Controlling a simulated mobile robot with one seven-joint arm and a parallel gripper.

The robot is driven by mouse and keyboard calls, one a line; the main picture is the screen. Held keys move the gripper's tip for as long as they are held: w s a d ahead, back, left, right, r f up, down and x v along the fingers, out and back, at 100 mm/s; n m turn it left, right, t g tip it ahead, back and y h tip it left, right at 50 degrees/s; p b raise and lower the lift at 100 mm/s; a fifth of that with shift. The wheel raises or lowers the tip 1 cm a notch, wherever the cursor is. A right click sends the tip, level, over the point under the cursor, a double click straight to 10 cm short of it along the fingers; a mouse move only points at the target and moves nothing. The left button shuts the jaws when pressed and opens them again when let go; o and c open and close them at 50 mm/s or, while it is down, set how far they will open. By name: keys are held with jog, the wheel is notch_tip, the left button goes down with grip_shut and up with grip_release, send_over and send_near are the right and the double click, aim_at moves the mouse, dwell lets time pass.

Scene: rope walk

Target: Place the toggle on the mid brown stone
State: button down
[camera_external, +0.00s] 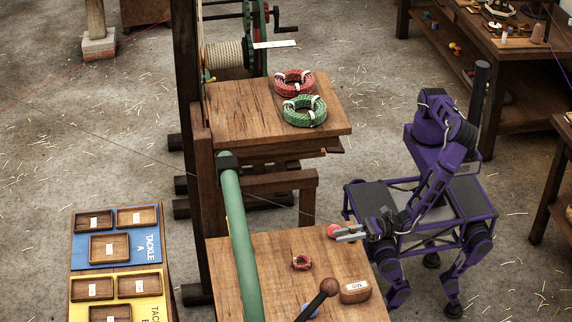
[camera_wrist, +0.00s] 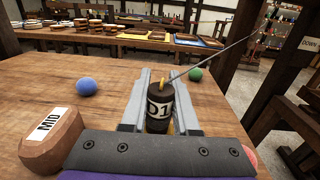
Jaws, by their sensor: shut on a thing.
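The toggle (camera_wrist: 159,107), a dark cylinder with a white "01" label and a yellow loop on top, stands between my gripper's (camera_wrist: 158,110) fingers in the wrist view. A thin cord runs from its top up to the right. In the external view my gripper (camera_external: 348,233) is shut over the right part of the table; the toggle is too small to make out there. The mid brown stone (camera_external: 355,292), labelled MID, lies in front of the gripper near the table's right edge. In the wrist view the stone (camera_wrist: 50,140) is at the lower left, apart from the toggle.
A blue ball (camera_wrist: 86,88) and a green ball (camera_wrist: 195,75) lie farther out. A green tube (camera_external: 240,245) crosses the table (camera_external: 275,245).

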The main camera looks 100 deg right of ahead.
jog(key=w+a+r+n+g+y+b, duration=0.1)
jog(key=a+r+n+y+b, duration=0.25)
jog(key=a, duration=0.45)
jog(key=w+a+r+n+g+y+b, duration=0.15)
jog(key=a+r+y, duration=0.3)
jog(key=a, duration=0.45)
jog(key=b, duration=0.1)
send_over(350, 290)
notch_tip(350, 290, down, 6)
jog(key=shift+f+n, duration=0.3)
jog(key=shift+f, duration=1.65)
jog(key=shift+f+b, duration=0.2)
jog(key=shift+b, duration=0.15)
jog(key=c, duration=0.7)
grip_release()
jog(key=shift+r, duration=0.1)
